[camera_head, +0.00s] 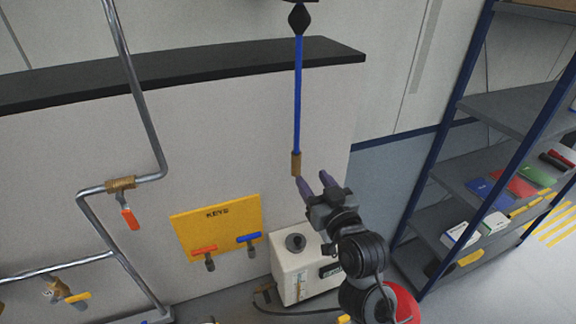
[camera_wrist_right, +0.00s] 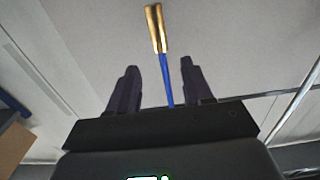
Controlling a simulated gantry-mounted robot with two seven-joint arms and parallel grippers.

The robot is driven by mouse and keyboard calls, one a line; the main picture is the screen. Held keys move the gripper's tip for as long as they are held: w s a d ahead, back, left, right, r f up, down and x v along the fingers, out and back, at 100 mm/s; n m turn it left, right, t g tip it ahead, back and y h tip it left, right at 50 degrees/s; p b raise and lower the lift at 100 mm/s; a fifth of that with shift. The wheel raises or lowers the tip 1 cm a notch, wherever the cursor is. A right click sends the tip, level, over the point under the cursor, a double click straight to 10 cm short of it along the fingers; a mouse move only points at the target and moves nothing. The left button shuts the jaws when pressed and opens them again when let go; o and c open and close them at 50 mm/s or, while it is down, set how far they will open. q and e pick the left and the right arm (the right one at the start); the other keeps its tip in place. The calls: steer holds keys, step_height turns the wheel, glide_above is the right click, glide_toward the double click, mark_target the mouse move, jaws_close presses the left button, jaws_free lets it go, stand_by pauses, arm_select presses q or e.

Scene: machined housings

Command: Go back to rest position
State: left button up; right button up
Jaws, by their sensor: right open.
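My right gripper (camera_head: 314,182) is raised in front of the pale wall panel, just below and to the right of a hanging blue hose (camera_head: 297,95) with a brass end (camera_head: 296,164). Its purple fingers are apart, with nothing seen held between them. In the right wrist view the open fingers (camera_wrist_right: 160,85) stand on either side of the blue hose (camera_wrist_right: 166,80), whose brass end (camera_wrist_right: 156,28) shows beyond the fingertips. Whether the fingers touch the hose cannot be told. My left gripper is not in view.
A yellow key board (camera_head: 216,226) with red and blue handles is on the panel. Metal pipes (camera_head: 140,95) run at left. A shelf rack (camera_head: 505,110) with boxes stands at right. A dark ledge (camera_head: 180,67) tops the panel.

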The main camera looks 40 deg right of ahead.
steer(key=s+a+f+n+g+y+p, duration=0.2)
steer(key=s+a+f+g, duration=0.15)
steer(key=f, duration=0.45)
steer(key=s+a+f+n+g+y+p, duration=0.25)
steer(key=s+f, duration=0.25)
steer(key=f, duration=0.3)
steer(key=s+a+f+g, duration=0.3)
steer(key=s+f, duration=0.2)
steer(key=s, duration=0.2)
steer(key=s+a+f+g+p, duration=0.1)
steer(key=s+a+f+g, duration=0.3)
steer(key=s, duration=0.4)
steer(key=shift+a+f+n+g+y, duration=0.3)
steer(key=shift+f+n+y, duration=0.15)
steer(key=shift+f, duration=0.1)
